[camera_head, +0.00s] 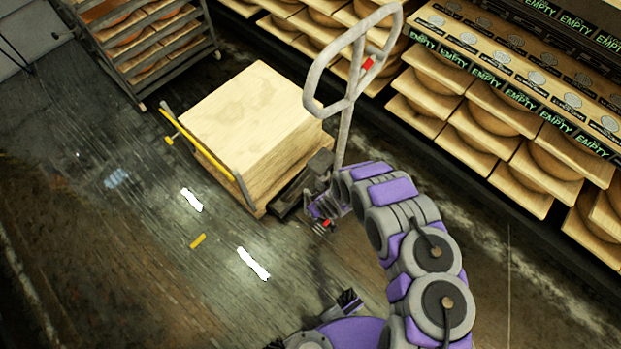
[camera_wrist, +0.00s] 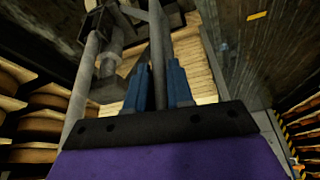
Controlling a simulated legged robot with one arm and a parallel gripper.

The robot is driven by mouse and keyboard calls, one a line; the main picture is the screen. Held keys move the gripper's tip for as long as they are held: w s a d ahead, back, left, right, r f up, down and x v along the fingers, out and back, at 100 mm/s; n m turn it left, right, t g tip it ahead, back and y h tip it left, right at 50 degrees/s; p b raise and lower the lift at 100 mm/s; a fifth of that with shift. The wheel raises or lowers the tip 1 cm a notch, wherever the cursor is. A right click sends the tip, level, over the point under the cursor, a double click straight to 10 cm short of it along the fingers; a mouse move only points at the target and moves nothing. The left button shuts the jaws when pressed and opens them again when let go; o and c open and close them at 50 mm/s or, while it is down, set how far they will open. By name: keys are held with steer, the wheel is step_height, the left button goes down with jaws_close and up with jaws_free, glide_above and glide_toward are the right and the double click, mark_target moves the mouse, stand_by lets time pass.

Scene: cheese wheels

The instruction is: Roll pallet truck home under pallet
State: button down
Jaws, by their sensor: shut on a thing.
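The pallet truck (camera_head: 343,130) has a tall grey post with a looped handle and a red mark. Its dark lower body (camera_head: 290,203) is at the near right corner of the wooden load (camera_head: 250,108). How far the forks reach under the load is hidden. My gripper (camera_head: 322,212) is low beside the truck's post. In the wrist view, my gripper's blue fingers (camera_wrist: 159,88) are closed around a grey bar (camera_wrist: 158,45) of the truck. Pale wooden slats (camera_wrist: 195,62) show beyond the fingers.
A yellow bar (camera_head: 209,150) runs along the load's left side. A rack with trays (camera_head: 145,42) stands behind it. Cheese shelves (camera_head: 490,110) line the right. The floor (camera_head: 130,235) at left is mostly clear, with white patches and a yellow mark (camera_head: 198,241).

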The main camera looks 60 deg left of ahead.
steer(key=d, duration=0.1)
steer(key=w+d, duration=0.1)
steer(key=d, duration=0.2)
steer(key=shift+w+d+r+b, duration=0.25)
steer(key=shift+d+b, duration=0.1)
steer(key=c, duration=1.4)
jaws_free()
steer(key=shift+a, duration=0.15)
steer(key=shift+o, duration=1.3)
steer(key=shift+s+a+f, duration=0.1)
steer(key=shift+a+f, duration=0.1)
steer(key=shift+o, duration=0.2)
steer(key=shift+d+r, duration=0.3)
steer(key=shift+d, duration=0.2)
steer(key=p+v, duration=0.5)
steer(key=v, duration=1.1)
steer(key=shift+r+p, duration=0.3)
steer(key=shift+p, duration=0.05)
